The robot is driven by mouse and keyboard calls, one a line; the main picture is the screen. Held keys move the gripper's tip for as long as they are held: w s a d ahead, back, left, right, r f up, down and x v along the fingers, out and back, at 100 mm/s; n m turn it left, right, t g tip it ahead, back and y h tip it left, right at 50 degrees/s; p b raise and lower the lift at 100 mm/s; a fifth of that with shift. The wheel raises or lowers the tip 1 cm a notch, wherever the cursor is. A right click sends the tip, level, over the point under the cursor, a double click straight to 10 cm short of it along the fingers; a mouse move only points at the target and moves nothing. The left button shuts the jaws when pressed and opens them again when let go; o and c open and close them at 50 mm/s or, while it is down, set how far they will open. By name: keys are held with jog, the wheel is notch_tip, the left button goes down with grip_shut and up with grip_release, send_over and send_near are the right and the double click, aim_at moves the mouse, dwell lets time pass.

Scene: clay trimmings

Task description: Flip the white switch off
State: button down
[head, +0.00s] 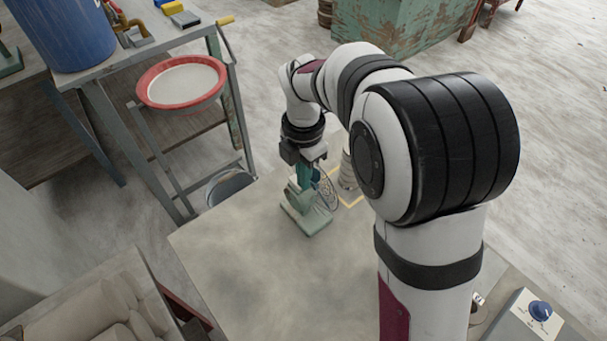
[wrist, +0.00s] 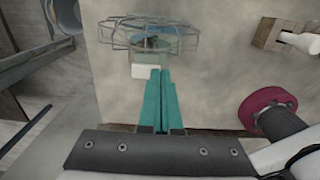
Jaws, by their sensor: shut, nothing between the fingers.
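A small green fan with a wire cage (head: 326,191) stands on the table, its base (head: 307,222) toward the near side. Its wire cage (wrist: 150,32) also shows at the top of the wrist view. A small white block, which looks like the white switch (wrist: 145,71), lies just below the cage there. My gripper (wrist: 161,71) has its teal fingers shut together and empty, with the tips right beside the white block. I cannot tell whether they touch it. In the head view my gripper (head: 305,178) is down at the fan, and the switch cannot be made out.
A grey bucket (head: 230,187) is on the floor left of the table. A red-rimmed basin (head: 181,82) sits on a side stand. A control box with a blue knob (head: 541,310) is at lower right. The table's front left (head: 250,270) is clear.

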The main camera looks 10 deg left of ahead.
jog(key=shift+f, duration=0.2)
jog(key=shift+r, duration=0.1)
jog(key=shift+w+a+r, duration=0.25)
jog(key=shift+w+a, duration=0.25)
jog(key=shift+r, duration=0.15)
notch_tip(320, 180, up, 14)
jog(key=s+d, duration=0.2)
jog(key=shift+f, duration=0.25)
